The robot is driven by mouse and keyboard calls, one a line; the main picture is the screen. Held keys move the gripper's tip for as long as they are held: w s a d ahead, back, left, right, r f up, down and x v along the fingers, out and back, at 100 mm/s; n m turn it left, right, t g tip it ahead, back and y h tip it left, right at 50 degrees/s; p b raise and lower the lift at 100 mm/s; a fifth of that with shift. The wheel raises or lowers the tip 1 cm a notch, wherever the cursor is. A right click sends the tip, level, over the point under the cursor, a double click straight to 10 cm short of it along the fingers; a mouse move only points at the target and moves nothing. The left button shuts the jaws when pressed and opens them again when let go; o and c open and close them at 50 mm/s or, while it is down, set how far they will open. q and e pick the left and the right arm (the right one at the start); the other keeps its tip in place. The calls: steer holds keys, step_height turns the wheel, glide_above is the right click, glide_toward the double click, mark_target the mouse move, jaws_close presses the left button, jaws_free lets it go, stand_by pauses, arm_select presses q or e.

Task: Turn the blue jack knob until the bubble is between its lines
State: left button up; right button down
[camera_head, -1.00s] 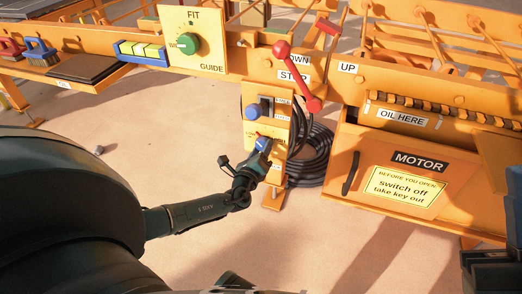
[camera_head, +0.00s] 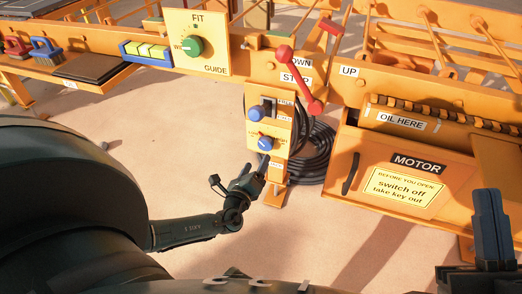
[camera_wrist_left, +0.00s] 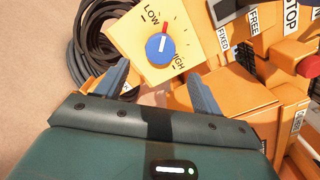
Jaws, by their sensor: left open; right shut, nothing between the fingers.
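A blue round knob (camera_head: 266,143) with a red pointer sits on the lower part of the orange post. In the left wrist view the knob (camera_wrist_left: 160,48) shows between LOW and HIGH labels, its pointer toward the top. My left gripper (camera_head: 262,165) is open, just below and apart from the knob. In the wrist view its fingers (camera_wrist_left: 160,82) are spread with nothing between them. A blue-framed level with yellow-green segments (camera_head: 146,52) is on the rail at upper left; its bubble is too small to make out. My right gripper (camera_head: 487,195) is shut and empty at the right edge.
A red lever (camera_head: 300,80) hangs above the post. Black coiled hose (camera_head: 316,152) lies behind it. The MOTOR box (camera_head: 395,185) stands to the right. Sand floor is clear around the left arm.

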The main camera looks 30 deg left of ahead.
arm_select(q)
steer(key=p+v, duration=0.1)
steer(key=v, duration=0.5)
arm_select(e)
step_height(320, 180, down, 2)
steer(key=shift+a+m+h, duration=0.1)
steer(key=shift+m+h, duration=0.8)
arm_select(q)
steer(key=shift+w+r, duration=0.1)
arm_select(e)
steer(key=shift+r, duration=0.1)
